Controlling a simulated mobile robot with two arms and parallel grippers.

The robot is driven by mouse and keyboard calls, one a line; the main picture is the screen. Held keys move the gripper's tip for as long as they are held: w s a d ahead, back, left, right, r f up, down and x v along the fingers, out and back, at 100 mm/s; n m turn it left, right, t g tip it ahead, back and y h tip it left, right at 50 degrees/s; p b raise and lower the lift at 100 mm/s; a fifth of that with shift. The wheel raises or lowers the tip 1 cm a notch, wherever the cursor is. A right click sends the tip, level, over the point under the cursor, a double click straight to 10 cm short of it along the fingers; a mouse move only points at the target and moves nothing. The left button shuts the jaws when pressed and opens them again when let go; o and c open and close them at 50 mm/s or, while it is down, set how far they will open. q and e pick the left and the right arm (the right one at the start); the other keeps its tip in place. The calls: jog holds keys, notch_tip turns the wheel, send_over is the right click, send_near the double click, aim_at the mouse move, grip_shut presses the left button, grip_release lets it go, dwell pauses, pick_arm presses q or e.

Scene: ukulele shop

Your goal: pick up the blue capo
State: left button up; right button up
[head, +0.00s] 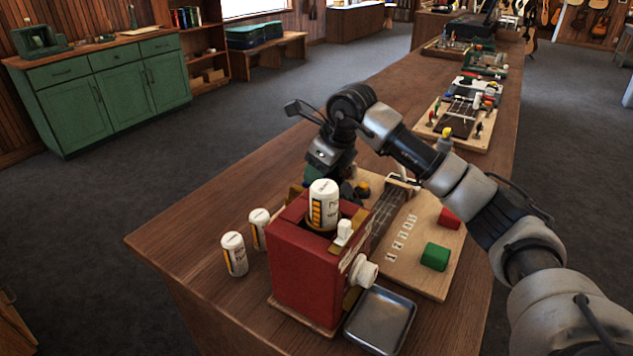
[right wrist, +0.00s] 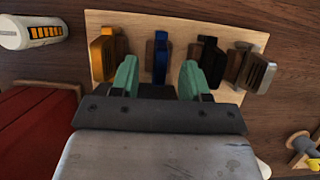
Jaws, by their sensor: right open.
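The blue capo (right wrist: 160,58) stands on a pale wooden board (right wrist: 200,22) in the right wrist view, between an orange capo (right wrist: 103,58) and a black capo (right wrist: 210,62). My right gripper (right wrist: 158,77) is open, with its green fingers on either side of the blue capo in the picture and nothing held. The capo's lower end is hidden by the gripper, and I cannot tell whether the fingertips reach down beside it. In the head view my right gripper (head: 318,177) points down behind the red box, and the blue capo cannot be made out. My left gripper is not in view.
A grey-brown capo (right wrist: 257,70) stands right of the black one. The red box (head: 305,265), with a white canister (head: 323,205) on top, stands in front of my gripper. Two more canisters (head: 235,255) stand left. A metal tray (head: 381,320) and a fretboard board (head: 425,270) are nearby.

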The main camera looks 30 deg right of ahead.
jog(key=shift+x, duration=1.15)
grip_shut()
jog(key=shift+r, duration=0.1)
